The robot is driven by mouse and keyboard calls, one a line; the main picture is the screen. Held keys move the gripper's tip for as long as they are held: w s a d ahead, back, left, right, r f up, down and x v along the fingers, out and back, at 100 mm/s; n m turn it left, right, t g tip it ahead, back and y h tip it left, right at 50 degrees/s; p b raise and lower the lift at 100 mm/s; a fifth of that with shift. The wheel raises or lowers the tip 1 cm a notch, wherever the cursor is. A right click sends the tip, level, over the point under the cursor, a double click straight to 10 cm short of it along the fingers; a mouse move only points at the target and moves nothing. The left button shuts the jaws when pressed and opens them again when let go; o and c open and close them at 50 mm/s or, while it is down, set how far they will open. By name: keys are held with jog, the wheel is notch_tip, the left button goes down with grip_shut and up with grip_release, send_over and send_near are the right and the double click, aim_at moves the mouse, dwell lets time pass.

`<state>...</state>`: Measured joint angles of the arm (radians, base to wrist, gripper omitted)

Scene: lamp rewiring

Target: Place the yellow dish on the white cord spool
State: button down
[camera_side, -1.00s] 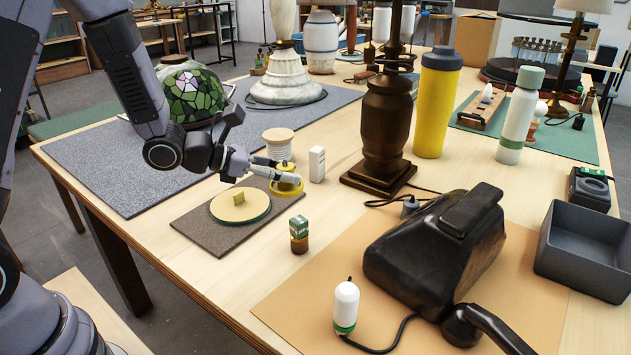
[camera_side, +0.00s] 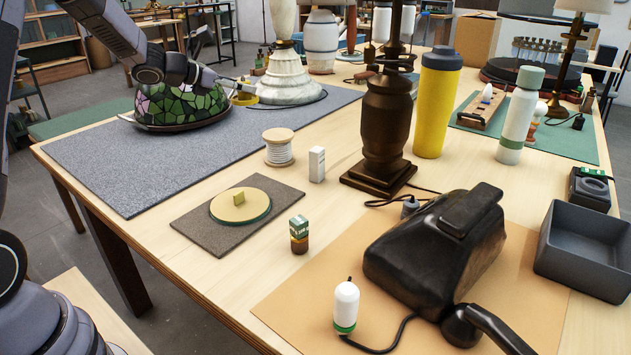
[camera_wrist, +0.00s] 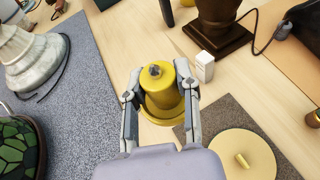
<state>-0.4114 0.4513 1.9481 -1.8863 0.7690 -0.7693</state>
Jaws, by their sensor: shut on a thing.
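The yellow dish (camera_wrist: 160,92) is between the two fingers of my gripper (camera_wrist: 160,88) in the wrist view. It has a raised middle with a small grey knob on top. In the side view, my gripper (camera_side: 240,88) is shut on the yellow dish (camera_side: 246,99) and holds it well above the table, in front of the marble lamp base in the picture. The white cord spool (camera_side: 279,149) stands upright on the bare wood, with a pale wooden top and nothing on it. In the wrist view I cannot make out the spool; the dish seems to hide it.
A small white box (camera_side: 317,164) stands right of the spool. A brown mat (camera_side: 200,231) in front carries a pale yellow disc (camera_side: 240,205) with a tab. A dark lamp base (camera_side: 384,130) rises to the right; a stained-glass shade (camera_side: 180,105) is at the left.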

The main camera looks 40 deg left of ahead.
jog(key=w+a+f, duration=0.1)
jog(key=w+f, duration=0.2)
jog(key=w, duration=0.4)
send_over(278, 134)
notch_tip(278, 134, down, 6)
jog(key=shift+f, duration=1.65)
jog(key=shift+f, duration=0.15)
jog(key=c, duration=0.8)
grip_release()
